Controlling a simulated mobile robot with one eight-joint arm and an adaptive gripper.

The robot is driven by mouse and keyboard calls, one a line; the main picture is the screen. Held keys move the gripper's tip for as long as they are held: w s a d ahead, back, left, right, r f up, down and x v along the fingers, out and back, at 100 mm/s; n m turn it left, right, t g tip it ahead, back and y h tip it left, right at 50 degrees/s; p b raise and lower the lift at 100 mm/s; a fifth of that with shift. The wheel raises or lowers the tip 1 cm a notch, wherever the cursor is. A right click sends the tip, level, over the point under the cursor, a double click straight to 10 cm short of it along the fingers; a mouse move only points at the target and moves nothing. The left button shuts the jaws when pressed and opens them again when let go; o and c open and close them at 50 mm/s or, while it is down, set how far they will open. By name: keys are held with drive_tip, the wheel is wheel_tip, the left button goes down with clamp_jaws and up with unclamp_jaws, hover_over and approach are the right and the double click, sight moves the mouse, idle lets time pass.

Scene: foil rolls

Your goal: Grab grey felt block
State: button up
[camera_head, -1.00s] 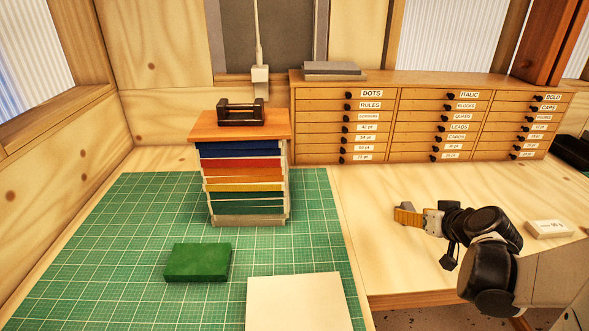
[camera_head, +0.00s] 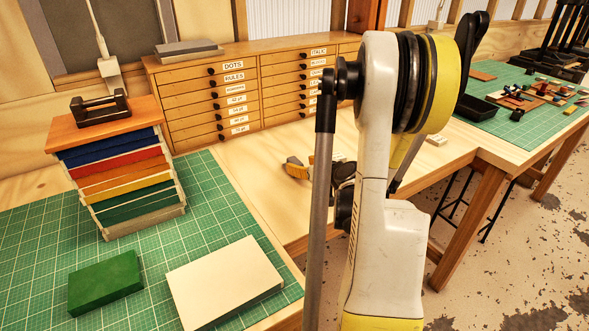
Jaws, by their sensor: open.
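A flat grey block (camera_head: 188,51), apparently in two layers, lies on top of the wooden drawer cabinet (camera_head: 215,102) at the back. It is the only loose grey block I make out; I cannot tell whether it is felt. My gripper (camera_head: 296,168) is partly hidden behind my own arm, with its yellow-brown fingertips showing over the bare wooden bench, in front of the cabinet. It is open, apart from the grey block and lower than it; nothing shows between the fingers.
A green block (camera_head: 105,283) and a cream slab (camera_head: 225,284) lie in front. My arm blocks the middle of the view.

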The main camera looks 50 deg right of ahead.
sight(296, 162)
drive_tip(key=b+x, duration=0.1)
drive_tip(key=x, duration=0.3)
drive_tip(key=shift+w, duration=0.25)
drive_tip(key=shift+c, duration=0.5)
clamp_jaws()
drive_tip(key=shift+r, duration=0.1)
